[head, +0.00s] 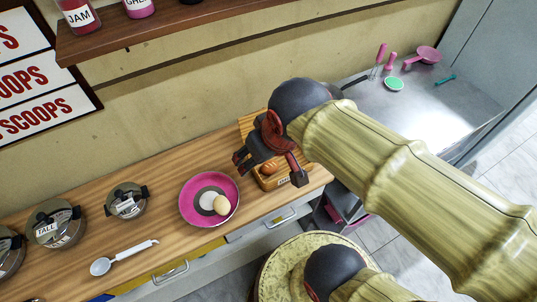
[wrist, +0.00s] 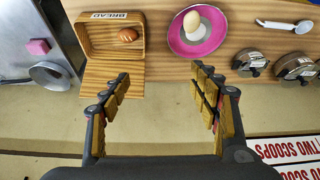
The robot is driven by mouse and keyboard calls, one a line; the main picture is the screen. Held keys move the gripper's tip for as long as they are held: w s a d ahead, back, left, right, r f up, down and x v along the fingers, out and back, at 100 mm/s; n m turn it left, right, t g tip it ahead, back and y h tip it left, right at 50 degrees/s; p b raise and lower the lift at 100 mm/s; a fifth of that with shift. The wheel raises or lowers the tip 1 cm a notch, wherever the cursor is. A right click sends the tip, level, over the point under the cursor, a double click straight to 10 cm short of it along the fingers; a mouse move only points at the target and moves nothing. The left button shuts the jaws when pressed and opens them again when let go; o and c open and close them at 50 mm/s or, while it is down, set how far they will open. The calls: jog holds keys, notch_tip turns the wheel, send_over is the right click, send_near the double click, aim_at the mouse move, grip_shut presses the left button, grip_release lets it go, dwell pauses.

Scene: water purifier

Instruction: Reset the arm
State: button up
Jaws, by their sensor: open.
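My gripper (head: 268,172) is open and empty, and hangs above the right part of the wooden counter (head: 165,170). Its two spread fingers also show in the wrist view (wrist: 160,75). Beneath it in the head view is an open wooden bread box (head: 266,184), partly hidden by the gripper. The box also shows in the wrist view (wrist: 143,48). The fingers touch none of these.
A shelf (head: 150,32) with jars is on the wall above. A metal worktop (head: 440,110) with pink utensils and a green bowl (head: 394,84) is at right.

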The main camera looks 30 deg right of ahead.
jog(key=shift+s+d+r+m+t, duration=0.15)
jog(key=shift+s+d+r, duration=0.2)
jog(key=shift+s, duration=0.2)
jog(key=shift+s+d+r+m+t, duration=0.15)
jog(key=shift+s+d+r, duration=0.1)
jog(key=shift+s+r, duration=0.25)
jog(key=shift+f, duration=0.1)
jog(key=shift+c, duration=0.2)
dwell(0.3)
